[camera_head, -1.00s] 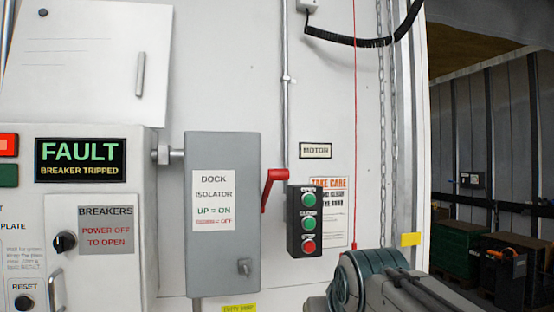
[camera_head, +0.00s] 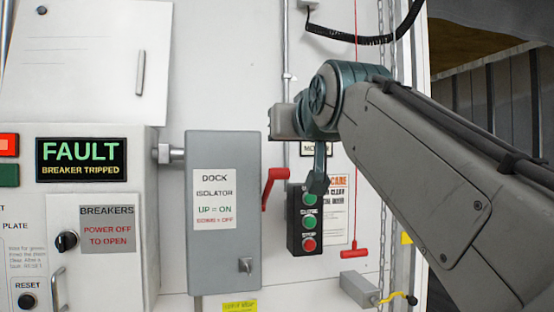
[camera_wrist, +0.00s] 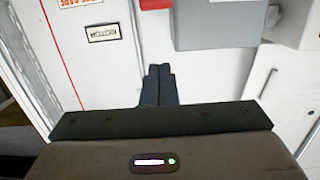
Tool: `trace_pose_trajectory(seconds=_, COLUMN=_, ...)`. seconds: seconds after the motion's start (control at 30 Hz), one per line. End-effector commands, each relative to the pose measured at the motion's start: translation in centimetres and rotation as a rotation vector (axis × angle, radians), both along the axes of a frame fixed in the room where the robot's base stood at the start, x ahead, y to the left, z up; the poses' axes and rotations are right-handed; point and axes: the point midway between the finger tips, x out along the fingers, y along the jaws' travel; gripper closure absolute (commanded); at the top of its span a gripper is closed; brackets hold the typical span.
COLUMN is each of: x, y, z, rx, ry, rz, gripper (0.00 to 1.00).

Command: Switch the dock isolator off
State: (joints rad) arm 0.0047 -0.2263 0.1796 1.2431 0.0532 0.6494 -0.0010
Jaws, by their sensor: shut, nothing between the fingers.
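The dock isolator (camera_head: 222,262) is a grey box on the wall. Its label reads up = on, down = off. Its red lever (camera_head: 268,186) is on the box's right side, with its grip at the upper end. In the wrist view only a bit of red (camera_wrist: 155,4) shows at the top edge, beside the grey box (camera_wrist: 215,25). My gripper (camera_head: 317,188) is shut and empty, fingers pointing down, right of the lever in the head view and apart from it. The shut fingers also show in the wrist view (camera_wrist: 158,72).
A push-button station (camera_head: 308,225) is right of the lever, partly covered by my fingers. A red pull handle (camera_head: 348,253) and a grey box with a yellow crank (camera_head: 360,290) are lower right. The fault panel (camera_head: 80,160) is on the left, with a breaker knob (camera_head: 66,241).

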Motion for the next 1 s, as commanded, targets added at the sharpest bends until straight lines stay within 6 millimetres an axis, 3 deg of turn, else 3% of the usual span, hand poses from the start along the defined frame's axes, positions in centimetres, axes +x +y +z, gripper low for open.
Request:
trace_pose_trajectory(seconds=0.27, x=2.8, y=0.5, z=-0.2, rx=-0.001, ry=0.005, rz=-0.001, gripper=1.00)
trace_pose_trajectory(seconds=0.6, x=10.0, y=2.0, z=-0.8, rx=-0.001, ry=0.005, rz=0.000, gripper=1.00)
trace_pose_trajectory(seconds=0.8, x=8.7, y=1.8, z=-3.2, rx=0.000, ry=0.001, rz=0.000, gripper=1.00)
trace_pose_trajectory(seconds=1.0, x=8.2, y=1.7, z=-4.4, rx=0.000, ry=0.002, rz=0.000, gripper=1.00)
